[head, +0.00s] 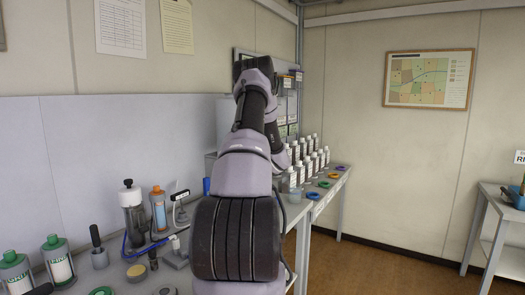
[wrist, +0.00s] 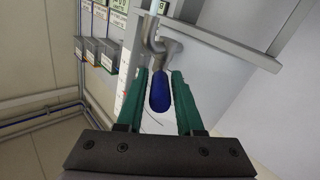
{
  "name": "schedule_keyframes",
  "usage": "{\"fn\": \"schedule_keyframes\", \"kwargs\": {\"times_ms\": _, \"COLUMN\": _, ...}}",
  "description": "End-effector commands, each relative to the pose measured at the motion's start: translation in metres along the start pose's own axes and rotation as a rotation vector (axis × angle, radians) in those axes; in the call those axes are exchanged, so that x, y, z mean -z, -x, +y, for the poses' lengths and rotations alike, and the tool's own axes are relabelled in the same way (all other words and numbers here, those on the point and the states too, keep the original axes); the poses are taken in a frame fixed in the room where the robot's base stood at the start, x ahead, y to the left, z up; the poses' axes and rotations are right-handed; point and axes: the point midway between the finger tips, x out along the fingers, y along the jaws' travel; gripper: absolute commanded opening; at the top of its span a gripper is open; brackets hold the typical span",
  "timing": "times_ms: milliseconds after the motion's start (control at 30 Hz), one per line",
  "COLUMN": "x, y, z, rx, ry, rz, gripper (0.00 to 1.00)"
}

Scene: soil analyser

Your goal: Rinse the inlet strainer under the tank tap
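My gripper (wrist: 160,76) has green fingers that stand apart on either side of a blue handle (wrist: 160,93). I see no clear contact between them. The handle hangs in line with a grey metal tap (wrist: 160,45), beside a pale grey box-like body (wrist: 225,48) that may be the tank. In the head view my arm reaches over the bench to the back and hides the gripper and the tap. I cannot clearly identify the strainer. A small round piece with a tan face (head: 137,272) lies on the bench at the front left.
White-capped bottles (head: 310,152) stand in rows behind my arm, with coloured rings (head: 312,196) near the bench edge. The floor (head: 375,268) is clear at right.

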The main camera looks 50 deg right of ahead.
Motion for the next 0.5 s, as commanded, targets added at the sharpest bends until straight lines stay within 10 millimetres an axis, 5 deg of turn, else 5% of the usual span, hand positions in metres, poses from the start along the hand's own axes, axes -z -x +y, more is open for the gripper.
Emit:
{"fn": "schedule_keyframes", "kwargs": {"times_ms": 167, "x": 0.000, "y": 0.007, "z": 0.001, "rx": -0.001, "ry": 0.000, "rz": 0.000, "gripper": 0.36}}
{"fn": "schedule_keyframes", "kwargs": {"times_ms": 500, "x": 0.000, "y": 0.072, "z": 0.002, "rx": -0.003, "ry": -0.002, "rz": -0.002, "gripper": 0.36}}
